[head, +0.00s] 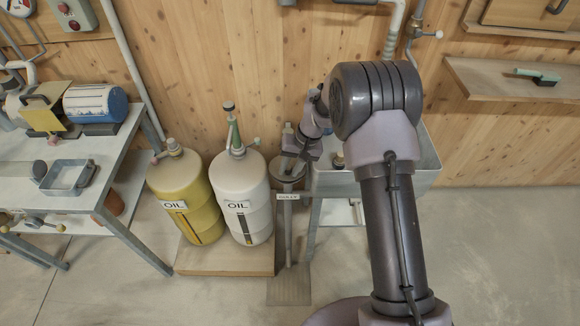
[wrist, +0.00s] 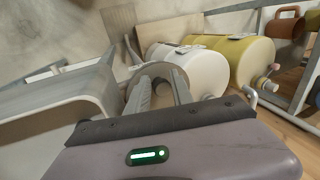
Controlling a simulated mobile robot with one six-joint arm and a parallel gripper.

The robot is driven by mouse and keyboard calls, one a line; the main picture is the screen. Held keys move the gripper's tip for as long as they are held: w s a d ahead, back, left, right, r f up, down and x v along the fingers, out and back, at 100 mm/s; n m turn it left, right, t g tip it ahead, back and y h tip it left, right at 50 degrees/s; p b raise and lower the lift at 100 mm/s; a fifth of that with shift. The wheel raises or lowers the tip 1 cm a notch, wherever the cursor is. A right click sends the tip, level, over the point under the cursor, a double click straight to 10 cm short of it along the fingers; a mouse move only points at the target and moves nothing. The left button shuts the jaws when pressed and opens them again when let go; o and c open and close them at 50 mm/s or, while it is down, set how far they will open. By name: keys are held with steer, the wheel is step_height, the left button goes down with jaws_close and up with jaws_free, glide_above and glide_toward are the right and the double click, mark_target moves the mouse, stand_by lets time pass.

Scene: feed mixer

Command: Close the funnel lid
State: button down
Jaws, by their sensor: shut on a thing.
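The funnel (head: 289,184) is a grey round vessel on a slim stand with a small label plate. It stands between the white oil drum and the metal hopper. My gripper (head: 290,163) reaches down at its top from the right. In the wrist view my gripper (wrist: 160,80) has its two fingers closed in around a small part. A grey-beige rounded piece, seemingly the funnel lid (wrist: 165,70), shows at and behind the fingertips. The fingers hide the exact grip and much of the lid, so I cannot tell its angle.
The white oil drum (head: 240,200) and yellow oil drum (head: 186,200) stand close on the left on a wooden platform (head: 225,262). The metal hopper (head: 425,165) is close on the right, behind my arm. A workbench (head: 100,160) stands at left. The front floor is clear.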

steer(key=shift+s+f+b, duration=0.3)
steer(key=shift+s+f, duration=0.1)
steer(key=shift+f, duration=0.3)
steer(key=shift+s+f, duration=0.1)
steer(key=c, duration=1.2)
jaws_free()
steer(key=p+v, duration=0.6)
steer(key=v, duration=1.1)
steer(key=shift+a+r, duration=0.1)
steer(key=shift+r, duration=0.2)
